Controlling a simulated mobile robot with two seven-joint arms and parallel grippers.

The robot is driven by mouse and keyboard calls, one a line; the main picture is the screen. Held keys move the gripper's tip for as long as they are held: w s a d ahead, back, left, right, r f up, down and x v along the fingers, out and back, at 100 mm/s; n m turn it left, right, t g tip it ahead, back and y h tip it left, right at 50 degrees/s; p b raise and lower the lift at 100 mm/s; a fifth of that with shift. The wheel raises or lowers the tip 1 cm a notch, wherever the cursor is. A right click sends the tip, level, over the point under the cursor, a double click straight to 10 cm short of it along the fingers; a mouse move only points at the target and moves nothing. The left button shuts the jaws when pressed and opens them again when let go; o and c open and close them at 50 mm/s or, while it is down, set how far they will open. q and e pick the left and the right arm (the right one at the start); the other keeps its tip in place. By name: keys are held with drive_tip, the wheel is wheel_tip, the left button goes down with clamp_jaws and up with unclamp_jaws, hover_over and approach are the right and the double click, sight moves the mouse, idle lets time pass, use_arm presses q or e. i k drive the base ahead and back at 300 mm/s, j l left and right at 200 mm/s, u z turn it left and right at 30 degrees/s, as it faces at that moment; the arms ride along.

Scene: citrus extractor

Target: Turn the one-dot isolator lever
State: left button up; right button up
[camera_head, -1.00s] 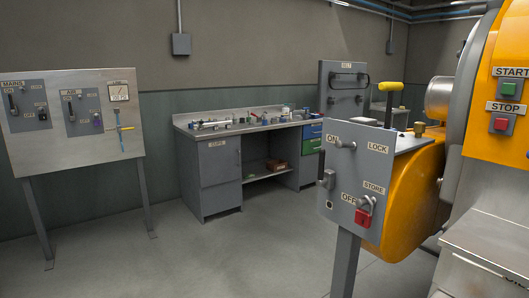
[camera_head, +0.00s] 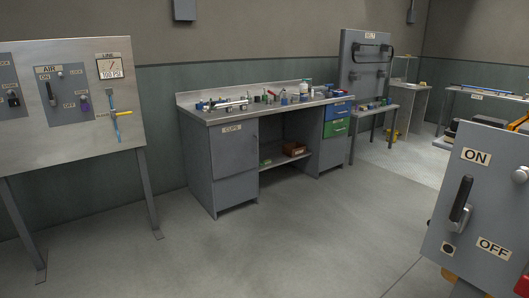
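A grey isolator box (camera_head: 476,222) stands at the right edge of the head view, cut off by the frame. Its face bears a lever (camera_head: 461,199) with a black grip, standing upright and leaning slightly right. The ON label (camera_head: 476,156) is above the lever and the OFF label (camera_head: 494,247) is below and right. A round knob (camera_head: 519,174) is at the box's right. Neither of my grippers is in view.
A workbench (camera_head: 231,160) with small items is at the back. A BELT panel (camera_head: 362,84) stands behind it. The middle floor (camera_head: 290,235) is clear.

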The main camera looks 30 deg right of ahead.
sight(453, 223)
drive_tip(key=i+z, duration=0.4)
drive_tip(key=i, duration=0.15)
drive_tip(key=i+j+z, duration=0.25)
drive_tip(key=i+z, duration=0.45)
drive_tip(key=z, duration=0.15)
drive_tip(key=i+j+z, duration=0.2)
drive_tip(key=z, duration=0.25)
drive_tip(key=i+j+z, duration=0.2)
drive_tip(key=z, duration=0.2)
drive_tip(key=i+j+z, duration=0.1)
drive_tip(key=z, duration=0.35)
drive_tip(key=i+j+z, duration=0.1)
drive_tip(key=z, duration=0.35)
drive_tip(key=i+j+z, duration=0.1)
drive_tip(key=z, duration=0.35)
drive_tip(key=i+j+z, duration=0.1)
drive_tip(key=z, duration=0.3)
drive_tip(key=i+j+z, duration=0.1)
drive_tip(key=j+z, duration=0.45)
drive_tip(key=z, duration=0.25)
